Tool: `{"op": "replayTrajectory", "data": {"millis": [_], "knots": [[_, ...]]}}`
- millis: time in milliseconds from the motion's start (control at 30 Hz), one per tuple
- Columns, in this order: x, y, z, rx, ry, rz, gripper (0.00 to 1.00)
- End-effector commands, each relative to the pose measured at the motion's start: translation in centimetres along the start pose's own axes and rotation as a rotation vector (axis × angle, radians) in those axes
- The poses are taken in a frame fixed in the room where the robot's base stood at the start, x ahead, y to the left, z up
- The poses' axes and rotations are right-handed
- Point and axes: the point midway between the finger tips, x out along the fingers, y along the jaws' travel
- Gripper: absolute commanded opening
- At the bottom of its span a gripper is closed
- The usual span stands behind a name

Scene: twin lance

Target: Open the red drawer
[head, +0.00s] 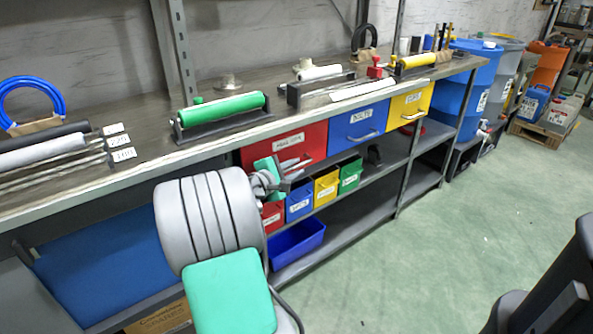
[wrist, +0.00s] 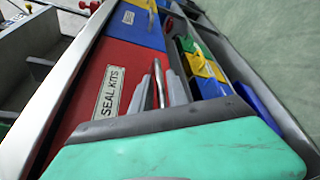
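The red drawer (head: 306,138) sits under the bench top, left of the blue drawer, and looks closed. In the wrist view the red drawer (wrist: 104,72) carries a white label reading SEAL KITS (wrist: 110,91). Its metal handle (wrist: 158,84) stands out from the front. My gripper (head: 287,176) is right at the drawer front. In the wrist view my gripper (wrist: 164,90) has grey fingers on either side of the handle, with a gap showing. Whether either finger touches the handle is unclear. My arm hides the drawer's lower left part in the head view.
A blue drawer (head: 358,125) and a yellow drawer (head: 410,104) continue to the right. Small red, blue, yellow and green bins stand on the shelf just below. A blue tray (head: 296,240) sits lower. The green floor (head: 430,240) in front is clear.

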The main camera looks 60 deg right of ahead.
Motion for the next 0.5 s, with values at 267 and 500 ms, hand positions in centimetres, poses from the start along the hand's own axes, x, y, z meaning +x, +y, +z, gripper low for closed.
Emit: {"op": "replayTrajectory", "data": {"millis": [267,500], "knots": [[1.9,0.0,-0.1,0.0,0.003,0.001,0.2],[1.9,0.1,-0.2,0.0,0.004,0.001,0.12]]}}
